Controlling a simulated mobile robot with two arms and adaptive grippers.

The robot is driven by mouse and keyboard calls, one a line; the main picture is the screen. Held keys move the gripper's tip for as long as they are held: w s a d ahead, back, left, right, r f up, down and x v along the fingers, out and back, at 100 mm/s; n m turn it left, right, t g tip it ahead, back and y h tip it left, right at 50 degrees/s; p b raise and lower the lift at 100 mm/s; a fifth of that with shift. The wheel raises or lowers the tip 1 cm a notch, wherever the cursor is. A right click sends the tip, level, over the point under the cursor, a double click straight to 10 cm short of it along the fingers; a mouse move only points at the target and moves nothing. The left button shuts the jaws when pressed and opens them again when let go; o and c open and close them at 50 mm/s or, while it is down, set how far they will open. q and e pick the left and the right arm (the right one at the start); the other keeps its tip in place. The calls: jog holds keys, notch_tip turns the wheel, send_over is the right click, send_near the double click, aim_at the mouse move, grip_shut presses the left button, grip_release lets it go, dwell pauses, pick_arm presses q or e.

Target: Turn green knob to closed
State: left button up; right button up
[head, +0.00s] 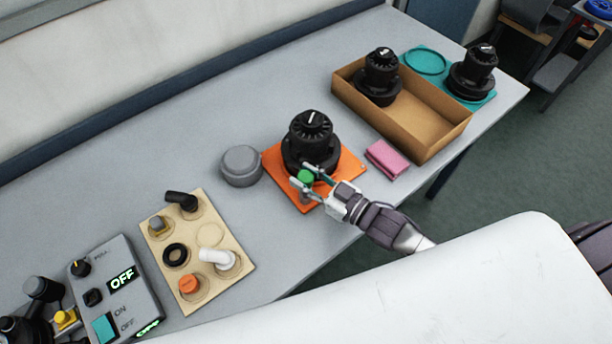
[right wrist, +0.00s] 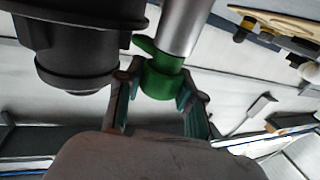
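The green knob (head: 306,176) sits at the front of a black valve-like unit (head: 311,140) with a ribbed top dial, on an orange mat (head: 345,172). In the right wrist view the green knob (right wrist: 160,80) is a short ring with a small side tab, on a grey metal cylinder (right wrist: 186,25). My right gripper (head: 303,177) has one finger on each side of the knob. In the wrist view its fingers (right wrist: 160,90) are parted around it, with a slim gap at the left finger; contact at the right is unclear. My left gripper is not in view.
A grey round cap (head: 241,165) stands left of the mat and a pink block (head: 387,158) right of it. A cardboard box (head: 428,134) holds another black unit. A beige board (head: 219,240) with several fittings and a grey OFF box (head: 138,290) lie at the left.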

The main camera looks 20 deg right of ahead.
jog(key=c, duration=0.3)
jog(key=shift+r+m+t+h+p, duration=0.15)
jog(key=shift+m+t+h+p, duration=0.5)
jog(key=shift+m+h, duration=0.2)
jog(key=shift+c, duration=0.2)
jog(key=shift+m+t+h+p, duration=0.5)
jog(key=shift+m+h, duration=0.35)
jog(key=shift+h, duration=0.7)
jog(key=o, duration=1.2)
jog(key=shift+c, duration=0.2)
jog(key=shift+s+f, duration=0.1)
jog(key=shift+f, duration=0.1)
jog(key=shift+s+d, duration=0.15)
jog(key=shift+s, duration=0.2)
jog(key=v, duration=1.1)
